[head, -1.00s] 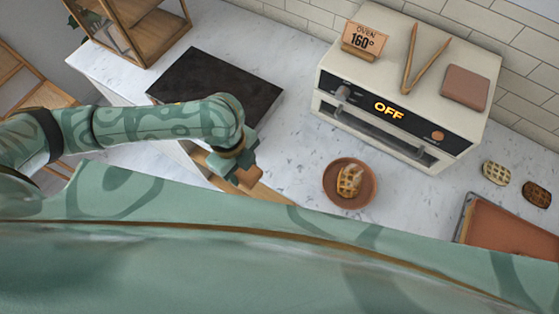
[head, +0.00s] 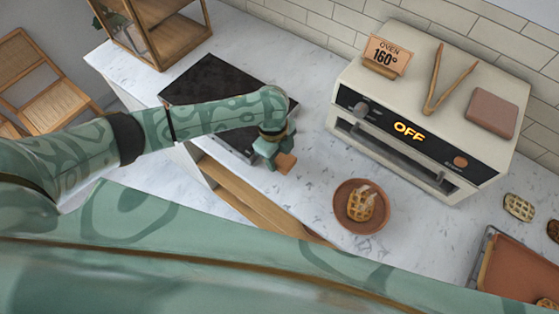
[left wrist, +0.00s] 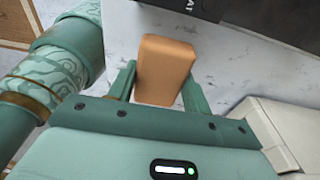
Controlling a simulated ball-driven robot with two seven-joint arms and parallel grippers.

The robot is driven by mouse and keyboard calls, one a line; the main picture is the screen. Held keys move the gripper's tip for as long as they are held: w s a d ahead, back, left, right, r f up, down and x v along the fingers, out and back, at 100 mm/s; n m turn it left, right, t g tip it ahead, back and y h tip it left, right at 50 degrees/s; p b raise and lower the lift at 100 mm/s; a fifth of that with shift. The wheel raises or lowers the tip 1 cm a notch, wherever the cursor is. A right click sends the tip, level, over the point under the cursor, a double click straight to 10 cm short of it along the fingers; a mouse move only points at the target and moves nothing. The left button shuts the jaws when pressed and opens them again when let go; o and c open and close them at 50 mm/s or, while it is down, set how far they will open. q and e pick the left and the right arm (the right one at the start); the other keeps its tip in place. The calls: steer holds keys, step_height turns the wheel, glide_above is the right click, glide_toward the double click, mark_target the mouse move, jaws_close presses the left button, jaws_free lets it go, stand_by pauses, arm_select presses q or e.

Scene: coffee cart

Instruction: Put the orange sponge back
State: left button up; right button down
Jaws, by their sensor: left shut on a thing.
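My right gripper is not in view.
A white oven (head: 420,140) reading OFF stands at the back right, with tongs (head: 440,85) on top. A terracotta plate (head: 343,212) holds a waffle (head: 361,205). A tray (head: 515,270) lies at right.

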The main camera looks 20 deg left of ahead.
mark_target(280, 161)
arm_select(q)
steer(key=f, duration=0.2)
steer(key=f+b, duration=0.1)
steer(key=shift+w+f, duration=0.25)
steer(key=shift+f, duration=0.1)
steer(key=o, duration=1)
steer(key=shift+o, duration=0.2)
steer(key=r+p, duration=0.1)
steer(key=r, duration=0.3)
steer(key=a+r+p, duration=0.1)
steer(key=r, duration=0.3)
steer(key=r+p, duration=0.1)
steer(key=r, duration=0.3)
steer(key=shift+w+a, duration=0.15)
steer(key=shift+w, duration=0.1)
